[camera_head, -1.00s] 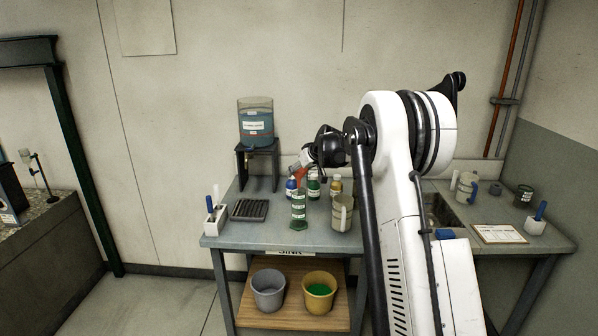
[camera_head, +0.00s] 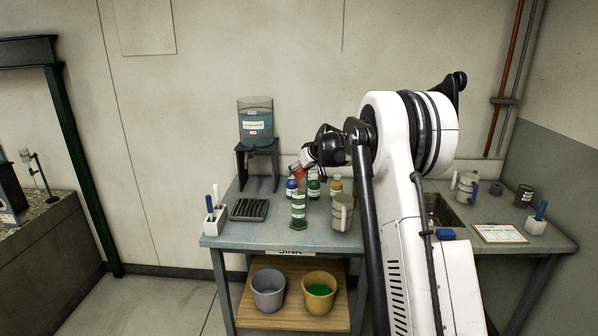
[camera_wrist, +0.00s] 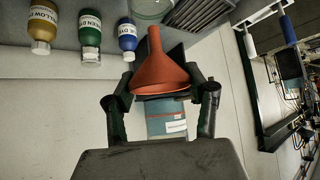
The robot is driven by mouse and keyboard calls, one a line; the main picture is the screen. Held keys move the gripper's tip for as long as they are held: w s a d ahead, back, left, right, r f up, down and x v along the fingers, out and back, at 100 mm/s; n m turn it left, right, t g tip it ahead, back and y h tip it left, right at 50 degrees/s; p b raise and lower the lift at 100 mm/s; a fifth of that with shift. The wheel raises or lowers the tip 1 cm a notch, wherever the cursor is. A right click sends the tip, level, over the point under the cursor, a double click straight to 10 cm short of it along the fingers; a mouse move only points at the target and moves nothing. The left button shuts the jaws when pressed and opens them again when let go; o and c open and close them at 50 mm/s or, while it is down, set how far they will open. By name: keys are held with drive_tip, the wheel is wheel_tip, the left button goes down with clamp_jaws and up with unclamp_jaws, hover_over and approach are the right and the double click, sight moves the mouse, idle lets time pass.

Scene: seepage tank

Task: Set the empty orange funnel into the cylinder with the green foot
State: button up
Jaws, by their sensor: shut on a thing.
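The orange funnel (camera_head: 298,177) is in my gripper (camera_head: 295,169), just above the cylinder with the green foot (camera_head: 298,211). In the wrist view the funnel (camera_wrist: 158,68) sits between the fingers of my gripper (camera_wrist: 162,84), which are shut on it. Its narrow stem points toward the top of that picture, near a greenish round rim (camera_wrist: 150,10), probably the cylinder's mouth. The stem's tip looks close to the cylinder's top in the head view, but I cannot tell whether it is inside.
Blue (camera_head: 291,187), green (camera_head: 314,187) and yellow (camera_head: 336,187) dye bottles stand behind the cylinder. A beaker (camera_head: 342,213) is close on its right. A dark rack (camera_head: 249,210) and a white holder (camera_head: 214,222) are left. A blue-filled tank (camera_head: 256,128) stands behind on a stand.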

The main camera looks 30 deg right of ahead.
sight(299, 186)
drive_tip(key=shift+f+b, duration=2.1)
drive_tip(key=shift+f, duration=1.05)
drive_tip(key=o, duration=1)
drive_tip(key=v, duration=1.2)
drive_tip(key=s+a+r+g, duration=0.1)
drive_tip(key=s+a+r, duration=0.2)
drive_tip(key=s+a, duration=0.75)
drive_tip(key=s+a+r, duration=0.4)
drive_tip(key=s+a, duration=0.5)
drive_tip(key=s, duration=0.2)
drive_tip(key=s+a+f, duration=0.2)
drive_tip(key=s+f, duration=0.1)
drive_tip(key=s, duration=0.5)
drive_tip(key=s+a+f+m, duration=0.1)
drive_tip(key=s+a+f, duration=0.2)
drive_tip(key=s, duration=0.6)
drive_tip(key=s+a+f+h, duration=0.1)
drive_tip(key=s+a+f, duration=0.2)
drive_tip(key=s, duration=0.5)
drive_tip(key=shift+s+a+f+m+g, duration=0.15)
drive_tip(key=shift+s+f+m+g, duration=0.15)
drive_tip(key=shift+f+g, duration=0.1)
